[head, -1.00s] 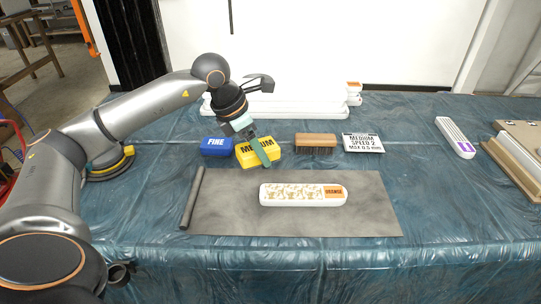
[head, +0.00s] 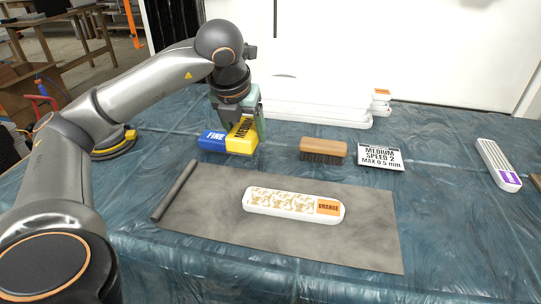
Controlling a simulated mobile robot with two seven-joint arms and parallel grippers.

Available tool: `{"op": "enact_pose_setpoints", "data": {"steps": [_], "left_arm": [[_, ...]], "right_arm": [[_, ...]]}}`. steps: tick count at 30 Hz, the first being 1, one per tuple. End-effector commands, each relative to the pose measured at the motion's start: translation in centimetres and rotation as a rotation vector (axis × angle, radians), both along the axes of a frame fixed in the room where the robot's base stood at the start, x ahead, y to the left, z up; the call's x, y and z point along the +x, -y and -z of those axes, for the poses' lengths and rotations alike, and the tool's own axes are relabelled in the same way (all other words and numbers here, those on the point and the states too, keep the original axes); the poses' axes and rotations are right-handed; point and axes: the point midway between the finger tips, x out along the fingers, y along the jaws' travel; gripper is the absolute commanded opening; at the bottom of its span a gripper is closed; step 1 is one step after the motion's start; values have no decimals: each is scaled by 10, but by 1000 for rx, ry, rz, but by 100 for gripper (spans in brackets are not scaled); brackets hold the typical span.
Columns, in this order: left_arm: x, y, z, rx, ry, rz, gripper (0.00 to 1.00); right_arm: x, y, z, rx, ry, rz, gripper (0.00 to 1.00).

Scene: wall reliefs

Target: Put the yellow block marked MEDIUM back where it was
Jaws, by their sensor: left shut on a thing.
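The yellow block marked MEDIUM (head: 241,139) is at the upper middle of the head view, just right of the blue block marked FINE (head: 212,139). My left gripper (head: 248,122) comes down over the yellow block from above and is shut on it. The gripper hides part of the block's top and its lettering. I cannot tell whether the block touches the table or is slightly raised. My right gripper is not in view.
A grey mat (head: 350,235) in front bears a white relief piece marked ORANGE (head: 280,203). White pieces (head: 310,108) lie stacked behind. The blue-covered table (head: 450,225) is clear at the front right.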

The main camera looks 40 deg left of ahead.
Motion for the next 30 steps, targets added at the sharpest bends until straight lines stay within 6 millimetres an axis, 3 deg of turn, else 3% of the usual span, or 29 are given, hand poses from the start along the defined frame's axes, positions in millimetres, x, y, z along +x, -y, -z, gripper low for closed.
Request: {"op": "enact_pose_setpoints", "data": {"steps": [5, 17, 22, 30], "left_arm": [[5, -4, 3, -3, 0, -38, 25], [83, -40, 41, -3, -1, -39, 25], [106, -51, 76, -1, -3, -37, 25], [123, -58, 97, -1, -1, -35, 25]], "right_arm": [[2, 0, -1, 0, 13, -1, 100], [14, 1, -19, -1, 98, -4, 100], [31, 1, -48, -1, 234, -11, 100], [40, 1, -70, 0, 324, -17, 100]]}}
